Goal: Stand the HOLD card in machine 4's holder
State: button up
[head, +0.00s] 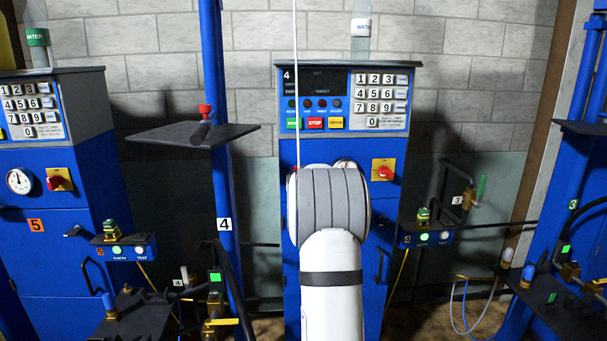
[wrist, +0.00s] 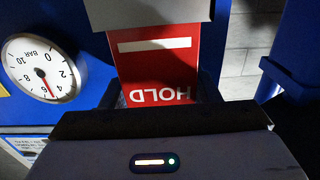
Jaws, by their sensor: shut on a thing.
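The HOLD card (wrist: 160,68) is red with a white bar, and its lettering is upside down in the wrist view. A grey piece (wrist: 145,12) at the top of that view covers the card's far end; I cannot tell whether the card is inside it or behind it. My gripper (wrist: 160,95) is shut on the card's lettered end, with dark fingers at either side. In the head view, machine 4 (head: 298,155) stands ahead, and my arm hides the gripper, the card and the holder area.
A pressure gauge (wrist: 40,68) is left of the card in the wrist view. In the head view, a red-and-yellow switch (head: 383,170) is right of my wrist. A blue post (head: 222,180) marked 4 and a dark shelf (head: 195,135) stand to the left. A bottle (head: 361,35) tops machine 4.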

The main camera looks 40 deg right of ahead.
jog(key=shift+f+b, duration=0.85)
jog(key=shift+b, duration=0.15)
jog(key=o, duration=1.1)
jog(key=b+v, duration=0.1)
jog(key=v, duration=0.6)
jog(key=shift+s+a+b, duration=0.25)
jog(key=shift+s+b, duration=0.1)
jog(key=shift+a, duration=0.1)
